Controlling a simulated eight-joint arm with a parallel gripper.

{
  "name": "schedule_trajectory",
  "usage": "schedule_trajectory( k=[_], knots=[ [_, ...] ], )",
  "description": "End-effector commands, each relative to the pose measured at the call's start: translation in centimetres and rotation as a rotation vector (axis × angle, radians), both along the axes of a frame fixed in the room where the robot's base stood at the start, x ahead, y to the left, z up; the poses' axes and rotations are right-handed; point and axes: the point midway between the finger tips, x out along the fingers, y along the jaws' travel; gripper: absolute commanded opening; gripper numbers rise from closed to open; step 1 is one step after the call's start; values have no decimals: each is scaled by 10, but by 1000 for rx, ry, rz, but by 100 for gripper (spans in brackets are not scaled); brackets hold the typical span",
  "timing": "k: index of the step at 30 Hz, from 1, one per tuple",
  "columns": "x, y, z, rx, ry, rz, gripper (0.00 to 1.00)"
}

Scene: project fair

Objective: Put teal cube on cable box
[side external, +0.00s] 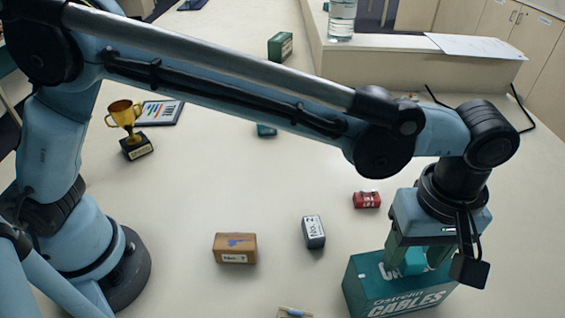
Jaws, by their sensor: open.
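The cable box (405,294) is a teal carton with white "CABLES" lettering, standing at the lower right. My gripper (426,264) points down over its top, with the jaws open. A lighter teal block (438,256), which looks like the teal cube, is between the fingers at the top of the box. The fingers and gripper body hide part of it, and I cannot tell for sure whether it rests fully on the lid.
A red block (367,200), a grey "No. 2" block (314,231) and a brown "No. 7" block (235,248) lie left of the box. A gold trophy (125,122) stands further left. A small teal object (266,131) shows beneath my arm. A green box (280,46) is behind.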

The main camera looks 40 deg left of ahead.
Motion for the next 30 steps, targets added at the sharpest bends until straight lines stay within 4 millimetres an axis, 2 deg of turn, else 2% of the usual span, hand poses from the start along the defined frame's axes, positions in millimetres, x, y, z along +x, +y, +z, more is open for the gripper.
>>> schedule_trajectory(
  k=[5,18,24,30],
  knots=[
    [0,0,17,0,0,0,56],
    [-1,1,93,2,1,0,56],
    [0,0,114,3,1,1,56],
    [2,6,123,-2,-4,-7,56]
  ],
)
